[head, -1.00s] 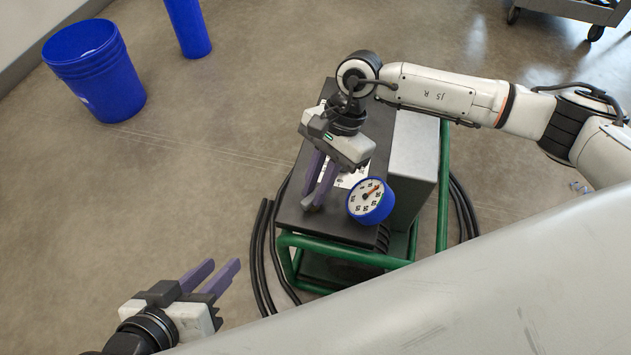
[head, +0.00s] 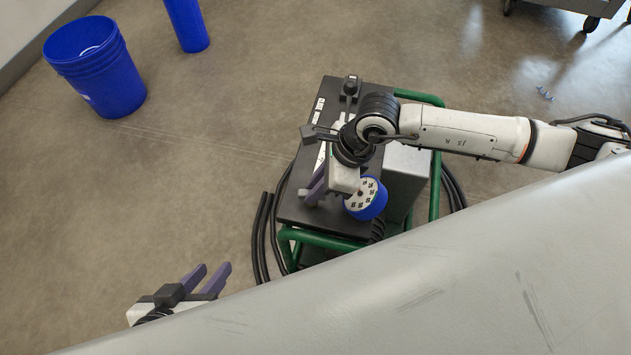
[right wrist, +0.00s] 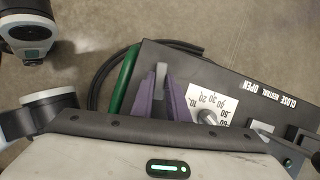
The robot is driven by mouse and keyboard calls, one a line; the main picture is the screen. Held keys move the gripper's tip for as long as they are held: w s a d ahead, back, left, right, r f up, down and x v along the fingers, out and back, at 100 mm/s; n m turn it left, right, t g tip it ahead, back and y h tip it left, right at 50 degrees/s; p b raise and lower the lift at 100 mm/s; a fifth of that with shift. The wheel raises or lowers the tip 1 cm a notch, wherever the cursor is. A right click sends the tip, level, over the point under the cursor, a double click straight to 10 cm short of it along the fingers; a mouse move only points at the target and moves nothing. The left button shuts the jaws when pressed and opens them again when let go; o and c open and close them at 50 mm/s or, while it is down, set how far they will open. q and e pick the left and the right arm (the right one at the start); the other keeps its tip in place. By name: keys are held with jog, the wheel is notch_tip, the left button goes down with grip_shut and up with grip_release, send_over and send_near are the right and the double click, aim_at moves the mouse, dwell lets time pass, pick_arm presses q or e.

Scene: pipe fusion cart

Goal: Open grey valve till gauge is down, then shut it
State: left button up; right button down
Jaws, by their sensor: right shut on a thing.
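The grey valve (right wrist: 160,76) shows in the right wrist view as a small grey handle between my purple fingers. My right gripper (right wrist: 162,92) is shut on it; in the head view this gripper (head: 314,190) is over the front left of the cart top, and its fingers hide the valve. My left gripper (head: 211,278) is open and empty, off the cart at lower left.
The black cart top (head: 300,213) has a green tube frame (head: 326,240). A numbered white dial plate (right wrist: 206,111) with a knob and a CLOSE NEUTRAL OPEN label (right wrist: 264,91) are close by. Black hoses (head: 258,235) lie left. A blue bucket (head: 100,75) stands far off.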

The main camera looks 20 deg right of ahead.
pick_arm(q)
jog(key=shift+a+r, duration=0.2)
pick_arm(e)
jog(key=shift+m, duration=0.6)
jog(key=c, duration=1.7)
grip_release()
